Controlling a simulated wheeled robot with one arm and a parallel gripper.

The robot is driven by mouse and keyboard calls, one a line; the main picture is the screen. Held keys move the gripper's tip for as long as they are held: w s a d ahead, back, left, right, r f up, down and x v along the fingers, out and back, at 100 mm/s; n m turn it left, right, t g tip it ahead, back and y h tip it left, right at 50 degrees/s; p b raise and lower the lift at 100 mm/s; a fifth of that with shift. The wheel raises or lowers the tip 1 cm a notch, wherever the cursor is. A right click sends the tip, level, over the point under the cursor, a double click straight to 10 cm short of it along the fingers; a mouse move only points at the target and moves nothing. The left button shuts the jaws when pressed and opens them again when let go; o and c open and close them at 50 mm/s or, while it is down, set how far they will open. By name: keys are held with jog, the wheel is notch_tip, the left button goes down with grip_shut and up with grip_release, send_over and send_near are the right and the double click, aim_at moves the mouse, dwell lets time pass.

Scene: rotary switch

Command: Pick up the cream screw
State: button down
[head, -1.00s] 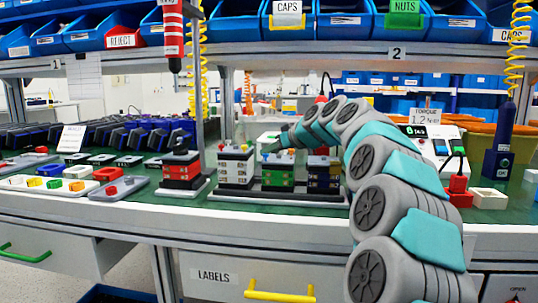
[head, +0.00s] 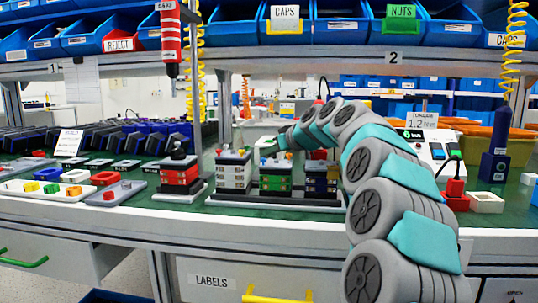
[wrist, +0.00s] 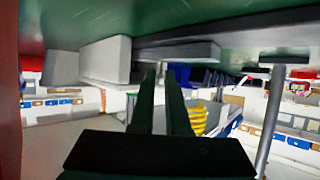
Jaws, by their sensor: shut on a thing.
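My gripper (head: 270,147) is just above the switch block with the green layer (head: 275,179), in the middle of the row on the bench. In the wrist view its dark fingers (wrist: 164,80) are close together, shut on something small. What is between them is hidden, and I cannot make out the cream screw in either view. Small coloured pieces sit on top of the blocks, too small to tell apart.
A block with white layers (head: 234,174) stands to the left, a dark blue one (head: 321,181) to the right. A red-layered block (head: 180,173) is on its own base. A tray of coloured caps (head: 50,188) lies at left. Blue bins (head: 342,22) hang above.

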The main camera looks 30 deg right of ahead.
notch_tip(320, 180, up, 17)
jog(key=p, duration=1)
jog(key=shift+r, duration=0.2)
jog(key=shift+r, duration=0.1)
jog(key=shift+r+p, duration=1.3)
jog(key=shift+r, duration=0.15)
